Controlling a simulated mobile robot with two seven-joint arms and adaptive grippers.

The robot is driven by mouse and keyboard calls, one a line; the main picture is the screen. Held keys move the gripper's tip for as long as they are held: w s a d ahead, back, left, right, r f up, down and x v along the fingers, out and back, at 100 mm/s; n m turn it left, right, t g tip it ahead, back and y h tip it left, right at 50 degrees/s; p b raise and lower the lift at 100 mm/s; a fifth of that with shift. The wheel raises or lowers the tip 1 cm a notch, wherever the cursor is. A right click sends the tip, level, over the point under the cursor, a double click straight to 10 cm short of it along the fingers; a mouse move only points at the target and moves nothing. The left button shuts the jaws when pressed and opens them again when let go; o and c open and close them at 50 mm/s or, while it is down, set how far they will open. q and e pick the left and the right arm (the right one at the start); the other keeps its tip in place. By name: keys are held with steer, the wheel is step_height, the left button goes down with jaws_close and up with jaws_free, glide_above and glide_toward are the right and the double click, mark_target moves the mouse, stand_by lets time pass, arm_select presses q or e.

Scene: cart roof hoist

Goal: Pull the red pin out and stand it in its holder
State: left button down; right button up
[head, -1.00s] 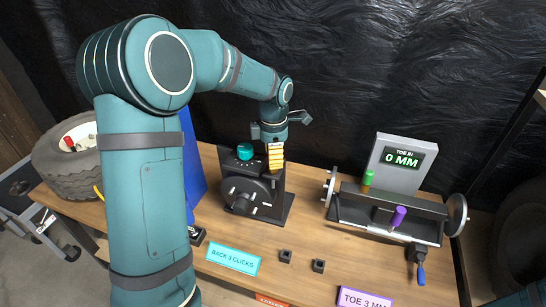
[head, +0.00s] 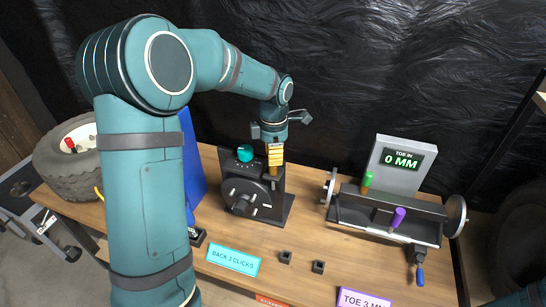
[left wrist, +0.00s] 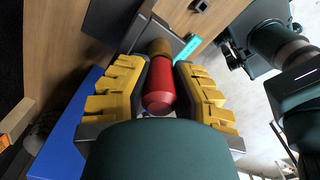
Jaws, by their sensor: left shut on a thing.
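The red pin (left wrist: 159,85) lies between the yellow finger pads of my left gripper (left wrist: 158,95) in the left wrist view, and the gripper is shut on it. A brown-gold cylindrical part (left wrist: 160,47) is in line with the pin's far end. In the head view my left gripper (head: 275,154) points down over the black device (head: 246,190) with the teal knob, and its fingers hide the pin. A brown-gold part shows just below the fingertips. Two small black square blocks with openings (head: 285,257) (head: 318,267) stand on the table; I cannot tell which is the pin's holder. My right gripper is not in view.
A toe gauge with a screen (head: 402,160) stands at the right, with green (head: 367,180) and purple (head: 397,217) cylinders. A blue panel (head: 194,160) and a tyre (head: 65,170) are at the left. Free wood lies around the small blocks.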

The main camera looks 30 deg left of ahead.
arm_select(q)
steer(key=shift+r+p, duration=1.8)
steer(key=shift+r, duration=0.7)
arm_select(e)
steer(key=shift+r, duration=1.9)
